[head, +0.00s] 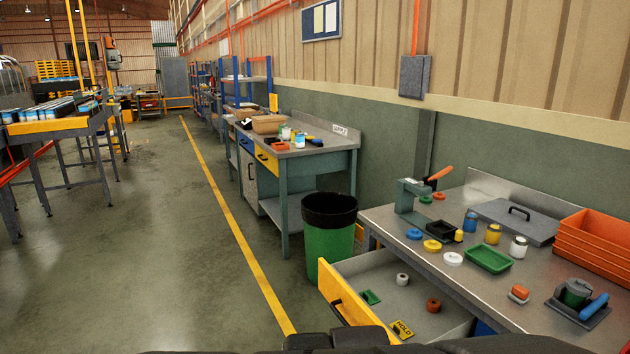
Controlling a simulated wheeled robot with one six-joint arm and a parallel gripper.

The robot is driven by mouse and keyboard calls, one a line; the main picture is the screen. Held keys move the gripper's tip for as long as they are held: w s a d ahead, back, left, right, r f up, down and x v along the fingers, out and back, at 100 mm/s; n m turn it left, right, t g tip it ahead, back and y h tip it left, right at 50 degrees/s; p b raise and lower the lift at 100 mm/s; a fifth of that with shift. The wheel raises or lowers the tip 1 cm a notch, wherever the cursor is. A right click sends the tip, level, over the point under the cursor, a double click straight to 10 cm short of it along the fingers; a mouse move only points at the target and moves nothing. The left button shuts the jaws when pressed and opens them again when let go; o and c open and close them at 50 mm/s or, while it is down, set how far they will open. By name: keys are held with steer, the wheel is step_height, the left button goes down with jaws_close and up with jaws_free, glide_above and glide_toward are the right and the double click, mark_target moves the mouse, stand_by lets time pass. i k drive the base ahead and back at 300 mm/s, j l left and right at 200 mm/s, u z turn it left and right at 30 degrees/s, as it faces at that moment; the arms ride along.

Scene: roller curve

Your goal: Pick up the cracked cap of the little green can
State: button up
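A small dark green can-like object (575,292) sits on a dark base at the right front of the workbench (400,257), beside a blue handle-shaped piece (593,306). A small green piece (370,297) lies in the open drawer (390,268). No crack can be made out on any cap at this size. Blue, yellow and white caps (453,258) lie along the bench's front left.
The bench holds a hand press (413,203), blue, yellow and white cans (518,247), a green tray (488,259), a grey lidded plate (513,221) and an orange bin (598,240). The drawer juts into the floor space near a green trash bin (330,240). Open floor lies left.

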mark_target(578, 286)
steer(key=k+j+u, duration=0.1)
steer(key=z, duration=1.9)
